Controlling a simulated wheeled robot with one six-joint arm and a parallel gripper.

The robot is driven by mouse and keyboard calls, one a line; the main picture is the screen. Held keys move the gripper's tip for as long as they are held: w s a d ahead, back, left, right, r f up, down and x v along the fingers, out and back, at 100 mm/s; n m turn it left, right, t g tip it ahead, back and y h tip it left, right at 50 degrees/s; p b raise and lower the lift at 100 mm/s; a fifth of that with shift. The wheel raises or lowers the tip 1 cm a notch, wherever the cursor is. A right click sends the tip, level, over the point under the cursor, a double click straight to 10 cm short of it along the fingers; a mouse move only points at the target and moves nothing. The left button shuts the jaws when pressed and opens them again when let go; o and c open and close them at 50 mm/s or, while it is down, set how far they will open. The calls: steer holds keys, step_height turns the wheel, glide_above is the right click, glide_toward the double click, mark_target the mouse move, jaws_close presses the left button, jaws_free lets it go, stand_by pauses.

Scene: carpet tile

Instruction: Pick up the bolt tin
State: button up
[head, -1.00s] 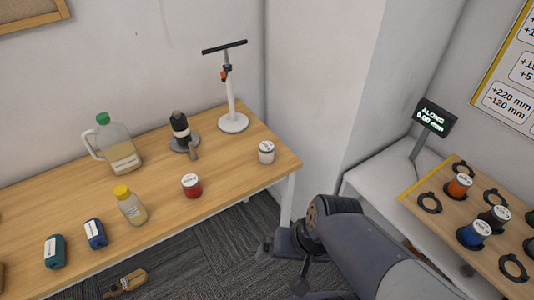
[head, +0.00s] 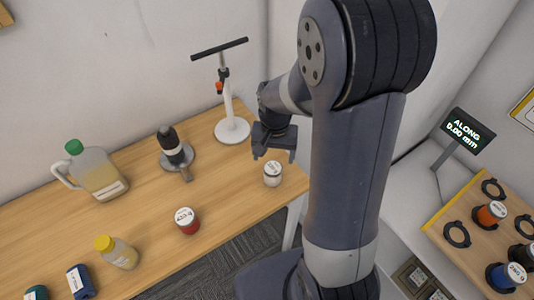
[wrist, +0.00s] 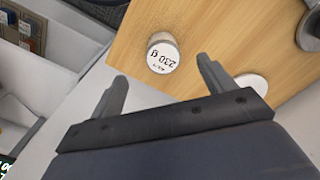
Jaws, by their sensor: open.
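A small pale grey tin with a white lid (head: 272,174) stands upright near the right end of the wooden table. It also shows in the wrist view (wrist: 162,55), its lid reading "230 g". A red tin with a white lid (head: 187,221) stands further left; which tin holds bolts I cannot read for sure. My gripper (head: 273,157) is open and empty, fingers pointing down, just above and behind the pale tin. In the wrist view the tin lies just beyond the two spread fingertips (wrist: 163,70), not between them.
A floor pump (head: 232,128) stands close left of my gripper. A board with ringed tins (head: 470,235) is at right.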

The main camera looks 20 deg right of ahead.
mark_target(273, 168)
steer(key=shift+w+f, duration=0.25)
steer(key=shift+w, duration=0.25)
steer(key=shift+f, duration=2.75)
steer(key=shift+w+d+f+p, duration=0.15)
steer(key=shift+f+p, duration=0.75)
steer(key=shift+f, duration=1.65)
steer(key=c, duration=1.2)
